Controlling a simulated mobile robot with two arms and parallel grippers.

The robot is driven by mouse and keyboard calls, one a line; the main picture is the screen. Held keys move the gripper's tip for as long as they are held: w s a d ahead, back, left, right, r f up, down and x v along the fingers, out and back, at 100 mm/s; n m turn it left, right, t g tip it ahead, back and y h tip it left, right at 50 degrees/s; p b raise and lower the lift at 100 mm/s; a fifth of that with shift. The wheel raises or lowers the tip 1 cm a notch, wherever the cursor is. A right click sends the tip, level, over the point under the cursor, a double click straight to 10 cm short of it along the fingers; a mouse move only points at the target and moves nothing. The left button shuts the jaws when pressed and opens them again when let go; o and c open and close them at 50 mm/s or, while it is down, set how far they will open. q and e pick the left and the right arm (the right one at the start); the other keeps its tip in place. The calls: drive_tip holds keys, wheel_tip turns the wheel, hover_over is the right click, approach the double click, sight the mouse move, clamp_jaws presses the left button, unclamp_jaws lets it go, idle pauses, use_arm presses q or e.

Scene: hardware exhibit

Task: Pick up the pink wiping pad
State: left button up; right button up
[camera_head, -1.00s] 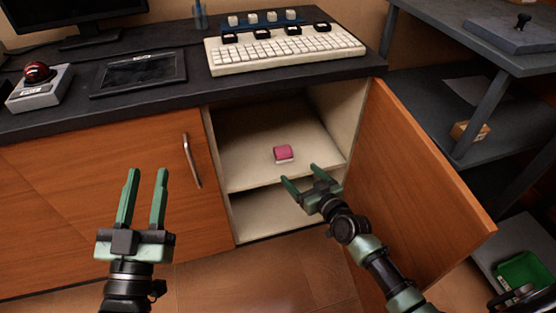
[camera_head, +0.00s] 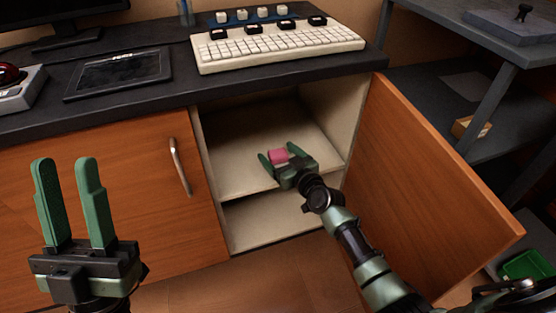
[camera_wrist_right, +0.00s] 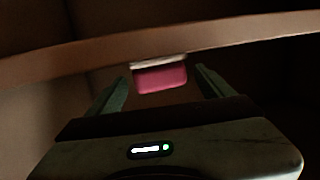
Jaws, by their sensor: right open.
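The pink wiping pad (camera_head: 278,156) lies on the upper shelf inside the open cabinet. In the right wrist view the pad (camera_wrist_right: 161,79) shows a pale strip along one side and sits ahead, between the two fingers. My right gripper (camera_head: 278,157) is open, with a finger to either side of the pad in the head view; whether the fingers touch it cannot be told. It also shows in the right wrist view (camera_wrist_right: 158,90). My left gripper (camera_head: 68,180) is open and empty, in front of the closed cabinet door at the left.
The open cabinet door (camera_head: 430,170) stands right of my right arm. The shelf (camera_head: 235,170) has free room around the pad, with a lower compartment below. The dark countertop (camera_head: 130,107) overhangs the opening and carries a keyboard (camera_head: 280,47) and a tablet (camera_head: 118,73).

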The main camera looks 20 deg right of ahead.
drive_tip(key=shift+w, duration=0.25)
drive_tip(key=c, duration=1.3)
drive_tip(key=shift+r, duration=0.1)
drive_tip(key=shift+c, duration=0.2)
